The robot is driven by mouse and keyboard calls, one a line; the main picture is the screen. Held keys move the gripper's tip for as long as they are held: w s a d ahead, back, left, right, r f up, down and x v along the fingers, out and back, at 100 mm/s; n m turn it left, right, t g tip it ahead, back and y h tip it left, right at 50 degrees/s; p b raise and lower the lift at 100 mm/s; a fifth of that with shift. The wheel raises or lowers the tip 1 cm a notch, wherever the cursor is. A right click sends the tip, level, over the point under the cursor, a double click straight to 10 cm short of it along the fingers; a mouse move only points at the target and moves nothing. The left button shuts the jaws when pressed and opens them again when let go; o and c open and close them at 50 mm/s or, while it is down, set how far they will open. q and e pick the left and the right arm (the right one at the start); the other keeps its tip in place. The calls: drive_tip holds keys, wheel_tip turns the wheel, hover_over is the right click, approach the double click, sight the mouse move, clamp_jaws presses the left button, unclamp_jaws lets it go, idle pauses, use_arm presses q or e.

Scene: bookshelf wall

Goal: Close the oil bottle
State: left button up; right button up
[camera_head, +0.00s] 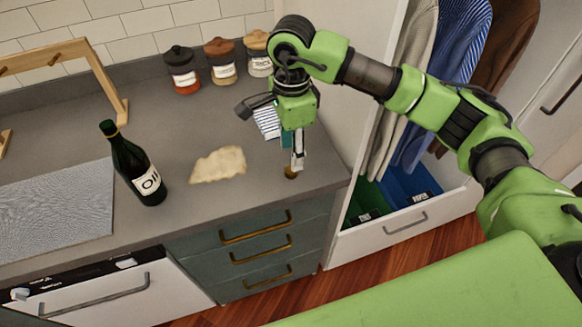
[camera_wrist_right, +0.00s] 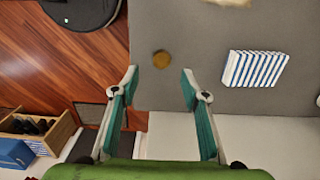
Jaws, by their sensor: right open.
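The dark green oil bottle (camera_head: 137,168) stands upright on the grey counter in the head view, left of the tan cloth. Its neck top shows a gold-brown rim; I cannot tell whether the mouth is open. A small round brown cork or cap (camera_head: 291,172) lies on the counter near its right front corner. The cap (camera_wrist_right: 162,59) also shows in the right wrist view, ahead of the fingers. My right gripper (camera_head: 298,160) points down just above the cap. In the wrist view the right gripper (camera_wrist_right: 158,82) is open with nothing between its fingers. My left gripper is not in view.
A tan crumpled cloth (camera_head: 218,164) lies between bottle and cap. A blue-striped item (camera_head: 266,122) lies behind my right gripper. Several lidded jars (camera_head: 220,62) stand along the back wall. A wooden rack (camera_head: 122,100) and a grey mat (camera_head: 55,213) are at left.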

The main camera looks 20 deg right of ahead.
sight(291, 172)
drive_tip(key=shift+f, duration=0.65)
drive_tip(key=shift+d+f+p, duration=0.1)
drive_tip(key=shift+f+p, duration=0.35)
drive_tip(key=shift+p, duration=0.1)
wheel_tip(291, 172, down, 4)
drive_tip(key=shift+w+d+r+p, duration=0.1)
drive_tip(key=shift+r+p, duration=0.1)
drive_tip(key=shift+p, duration=0.55)
drive_tip(key=shift+f, duration=0.35)
drive_tip(key=c, duration=0.7)
